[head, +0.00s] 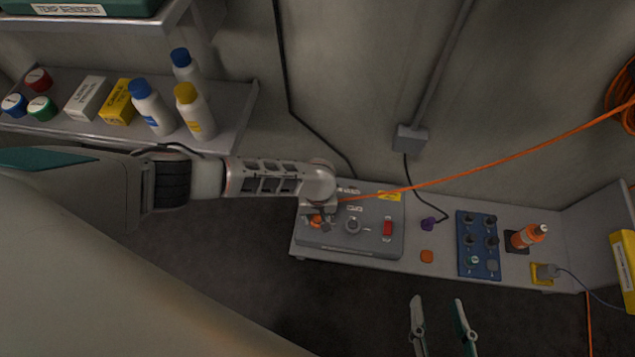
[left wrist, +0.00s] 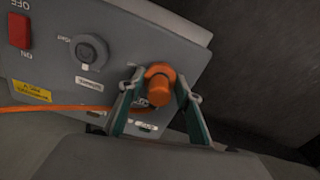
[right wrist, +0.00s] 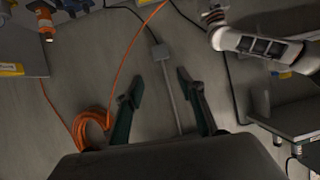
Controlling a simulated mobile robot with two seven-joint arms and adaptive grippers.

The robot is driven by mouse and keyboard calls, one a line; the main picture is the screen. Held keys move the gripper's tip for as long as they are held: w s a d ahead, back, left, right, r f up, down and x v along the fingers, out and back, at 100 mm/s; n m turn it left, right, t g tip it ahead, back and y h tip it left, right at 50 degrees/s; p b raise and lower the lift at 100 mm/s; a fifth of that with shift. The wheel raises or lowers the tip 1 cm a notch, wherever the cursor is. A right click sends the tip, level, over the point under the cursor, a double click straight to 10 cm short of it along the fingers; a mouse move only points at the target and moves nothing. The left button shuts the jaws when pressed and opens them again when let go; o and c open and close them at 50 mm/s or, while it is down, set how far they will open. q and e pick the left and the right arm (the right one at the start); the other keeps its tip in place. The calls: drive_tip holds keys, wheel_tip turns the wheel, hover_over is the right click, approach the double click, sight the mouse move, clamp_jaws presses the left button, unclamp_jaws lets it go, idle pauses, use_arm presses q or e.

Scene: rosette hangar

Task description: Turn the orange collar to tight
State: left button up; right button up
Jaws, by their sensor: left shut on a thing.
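The orange collar (left wrist: 159,71) sits on the grey panel box (left wrist: 124,52) in the left wrist view, with an orange plug and cable at it. My left gripper (left wrist: 160,85) has its two fingers on either side of the collar and is shut on it. In the head view the collar (head: 316,221) is partly hidden by my left gripper (head: 318,216) at the box's left end. The printed labels near the collar are too small or covered to read. My right gripper (head: 440,305) is open and empty, in front of the bench; it also shows in the right wrist view (right wrist: 158,88).
The box also carries a round knob (head: 352,226) and a red switch (head: 388,228). The orange cable (head: 480,166) crosses above the bench.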

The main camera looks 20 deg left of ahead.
drive_tip(key=shift+d+r, duration=0.1)
drive_tip(key=shift+r, duration=0.05)
use_arm(q)
drive_tip(key=shift+d+r+m+p, duration=0.15)
drive_tip(key=shift+r+m+p, duration=0.05)
drive_tip(key=shift+m+p, duration=0.95)
drive_tip(key=shift+s+f+m+p, duration=0.15)
drive_tip(key=shift+m+p, duration=0.4)
drive_tip(key=shift+m, duration=0.1)
drive_tip(key=shift+f+m, duration=0.1)
drive_tip(key=shift+m, duration=0.5)
drive_tip(key=m, duration=0.2)
drive_tip(key=shift+s+f+m, duration=0.1)
drive_tip(key=shift+s+m, duration=0.05)
drive_tip(key=shift+m, duration=0.15)
drive_tip(key=m, duration=0.3)
drive_tip(key=shift+m, duration=0.4)
drive_tip(key=m, duration=0.3)
drive_tip(key=shift+m, duration=1.9)
use_arm(e)
drive_tip(key=shift+n+g+h, duration=0.5)
drive_tip(key=shift+s+d+f, duration=0.4)
drive_tip(key=shift+d+f, duration=0.25)
drive_tip(key=shift+f, duration=0.05)
drive_tip(key=shift+s+d+f, duration=0.4)
drive_tip(key=shift+d+f, duration=0.2)
drive_tip(key=shift+f, duration=0.05)
